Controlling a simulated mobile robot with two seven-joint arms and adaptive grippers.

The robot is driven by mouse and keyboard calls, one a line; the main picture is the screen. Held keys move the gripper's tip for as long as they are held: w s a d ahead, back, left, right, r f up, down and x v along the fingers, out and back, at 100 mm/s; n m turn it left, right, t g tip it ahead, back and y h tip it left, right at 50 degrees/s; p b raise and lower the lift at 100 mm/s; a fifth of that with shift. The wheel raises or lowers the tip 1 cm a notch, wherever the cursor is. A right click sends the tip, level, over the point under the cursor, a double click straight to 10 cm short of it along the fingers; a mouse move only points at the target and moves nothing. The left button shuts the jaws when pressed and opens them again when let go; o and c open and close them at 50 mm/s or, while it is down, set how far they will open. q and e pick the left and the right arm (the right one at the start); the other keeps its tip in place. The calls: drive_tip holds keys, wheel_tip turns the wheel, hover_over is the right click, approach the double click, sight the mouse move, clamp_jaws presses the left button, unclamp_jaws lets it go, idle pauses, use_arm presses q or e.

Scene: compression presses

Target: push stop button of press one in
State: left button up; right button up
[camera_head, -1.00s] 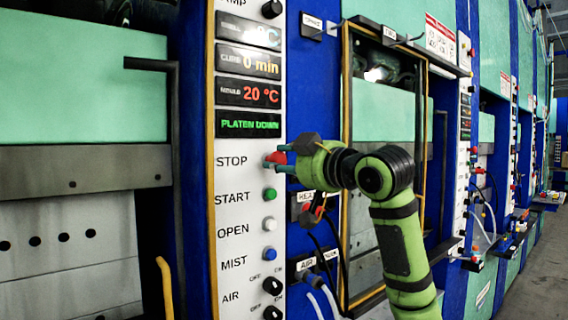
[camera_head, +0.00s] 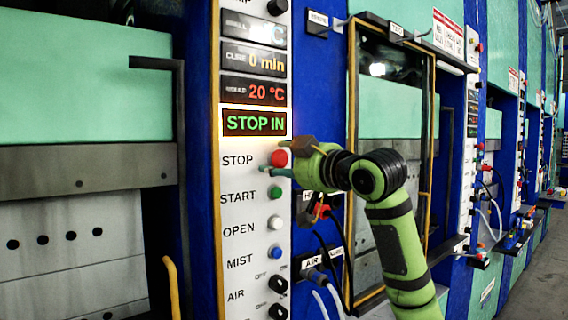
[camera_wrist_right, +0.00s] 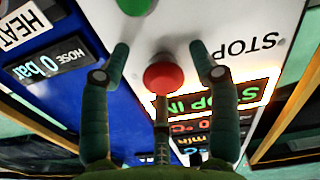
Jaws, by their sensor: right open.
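The red stop button (camera_head: 279,158) sits on the white control panel (camera_head: 238,185) of the near press, right of the word STOP. The display (camera_head: 254,123) above it is lit and reads STOP IN in green. My right gripper (camera_head: 277,164) is at the button in the head view. In the right wrist view, its open fingers (camera_wrist_right: 160,62) stand either side of the red button (camera_wrist_right: 163,77), with a gap on both sides. A thin rod-like part between the fingers overlaps the button's near edge; I cannot tell whether it touches. My left gripper is not in view.
Below are a green start button (camera_head: 274,192), a white open button (camera_head: 274,222), a blue mist button (camera_head: 273,253) and black knobs (camera_head: 278,284). A yellow-framed window (camera_head: 350,130) and hoses stand right of the panel. More presses line the right side.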

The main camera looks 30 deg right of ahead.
drive_tip(key=s, duration=1.1)
drive_tip(key=shift+s+d, duration=0.4)
drive_tip(key=shift+d, duration=0.05)
